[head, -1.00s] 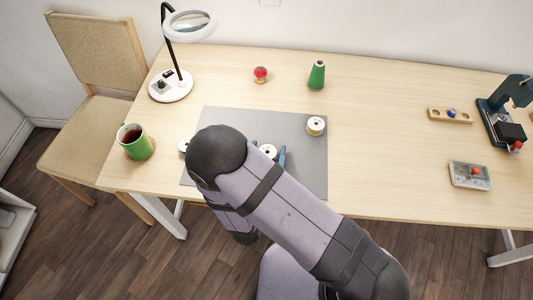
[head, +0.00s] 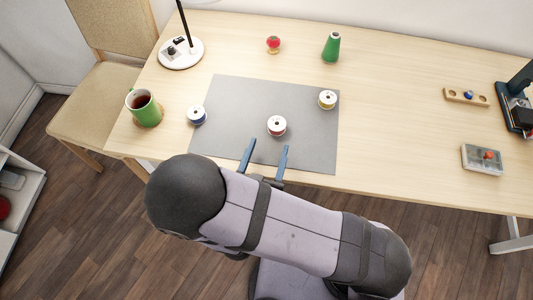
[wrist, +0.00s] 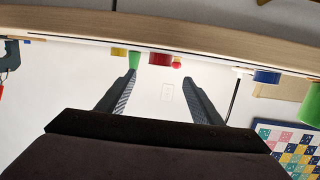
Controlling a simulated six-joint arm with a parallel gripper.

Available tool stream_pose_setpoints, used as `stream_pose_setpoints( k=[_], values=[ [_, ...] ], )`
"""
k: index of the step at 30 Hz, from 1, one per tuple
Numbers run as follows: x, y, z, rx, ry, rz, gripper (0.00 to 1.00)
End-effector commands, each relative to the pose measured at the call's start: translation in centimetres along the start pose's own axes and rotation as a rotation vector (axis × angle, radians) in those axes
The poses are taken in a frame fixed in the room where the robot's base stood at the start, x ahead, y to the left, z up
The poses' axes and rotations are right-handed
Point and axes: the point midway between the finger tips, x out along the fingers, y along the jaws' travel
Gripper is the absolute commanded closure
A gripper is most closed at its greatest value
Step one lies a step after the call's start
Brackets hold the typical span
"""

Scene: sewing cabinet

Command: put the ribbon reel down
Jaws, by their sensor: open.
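A ribbon reel with a white top and red ribbon (head: 277,125) stands flat on the grey mat (head: 230,95), near its middle. It also shows between the fingers' lines in the upside-down wrist view (wrist: 160,59). My gripper (head: 266,149) is open and empty at the mat's front part, just on the near side of this reel and apart from it. Its two fingers also show spread in the wrist view (wrist: 160,80). A blue reel (head: 196,116) stands at the mat's left edge. A yellow reel (head: 327,100) stands at its right edge.
A green mug (head: 145,110) stands left of the mat. Behind the mat are a red pincushion (head: 273,44) and a green thread cone (head: 331,47). A lamp base (head: 181,54) is at the back left. A clear box (head: 482,160) lies far right. Table between is bare.

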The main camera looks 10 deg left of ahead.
Motion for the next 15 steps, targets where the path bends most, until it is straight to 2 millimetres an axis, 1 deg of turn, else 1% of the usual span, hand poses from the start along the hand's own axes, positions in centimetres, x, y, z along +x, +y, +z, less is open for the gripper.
stream_pose_setpoints(
  k=[1, 6, 8, 9, 15],
  values=[
    [-0.43, -0.07, 0.03, 0.000, 0.000, -0.003, 0.40],
    [-1.12, 0.02, 0.02, 0.000, 0.000, -0.001, 0.40],
    [-1.20, 0.04, 0.01, 0.000, 0.000, -0.001, 0.40],
    [-1.23, 0.06, 0.00, 0.000, 0.000, 0.000, 0.37],
    [-1.23, 0.07, 0.00, 0.000, 0.000, 0.000, 0.37]
  ],
)
